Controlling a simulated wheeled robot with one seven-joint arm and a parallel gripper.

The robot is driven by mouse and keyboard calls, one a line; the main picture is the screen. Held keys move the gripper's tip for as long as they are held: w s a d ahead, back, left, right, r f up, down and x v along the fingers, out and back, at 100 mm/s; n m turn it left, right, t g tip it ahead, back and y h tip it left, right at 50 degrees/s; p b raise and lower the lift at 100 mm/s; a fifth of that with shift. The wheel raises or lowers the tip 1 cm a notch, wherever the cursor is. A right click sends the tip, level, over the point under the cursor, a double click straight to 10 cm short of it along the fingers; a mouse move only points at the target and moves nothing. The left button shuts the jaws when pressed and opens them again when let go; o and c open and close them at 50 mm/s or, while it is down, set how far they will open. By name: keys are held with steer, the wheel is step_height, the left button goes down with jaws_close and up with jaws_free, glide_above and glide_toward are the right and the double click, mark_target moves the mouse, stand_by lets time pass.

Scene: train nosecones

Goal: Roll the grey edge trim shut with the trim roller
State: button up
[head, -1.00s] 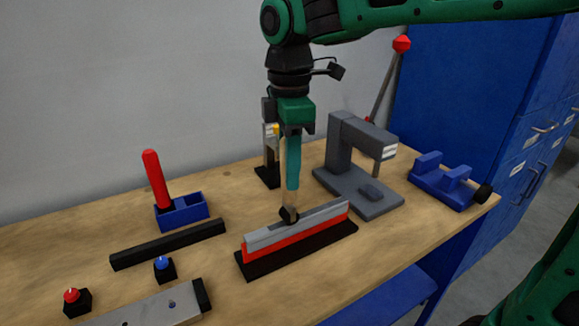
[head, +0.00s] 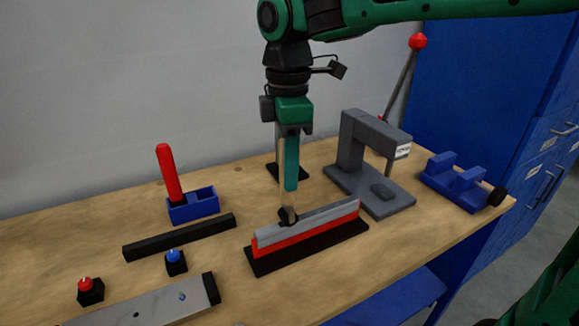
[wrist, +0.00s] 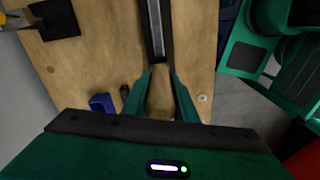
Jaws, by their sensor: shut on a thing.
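The grey edge trim (head: 325,216) runs along the top of a red panel (head: 310,239) on a black base (head: 300,256), near the table's front edge. My gripper (head: 289,184) is shut on the wooden handle of the trim roller (head: 286,203), held upright. Its dark lower end is at the trim, left of the trim's middle; exact contact is too small to tell. In the wrist view, the handle (wrist: 160,92) sits between the two green fingers, with the trim (wrist: 155,25) beyond it. The handle's upper part is hidden by the fingers in the head view.
A grey press (head: 370,165) and a blue cradle (head: 465,183) stand to the right. A blue box with a red handle (head: 170,175), a black bar (head: 180,237), and red (head: 90,290) and blue (head: 175,260) buttons lie to the left. A grey plate (head: 150,304) lies in front.

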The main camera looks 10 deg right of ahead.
steer(key=shift+a, duration=0.1)
steer(key=shift+s+a, duration=0.25)
steer(key=shift+a, duration=0.4)
steer(key=shift+s+a, duration=0.2)
steer(key=shift+a, duration=0.5)
steer(key=shift+s+a, duration=0.25)
steer(key=shift+a, duration=0.4)
steer(key=shift+s+a, duration=0.2)
steer(key=shift+a, duration=0.4)
steer(key=shift+r, duration=2.45)
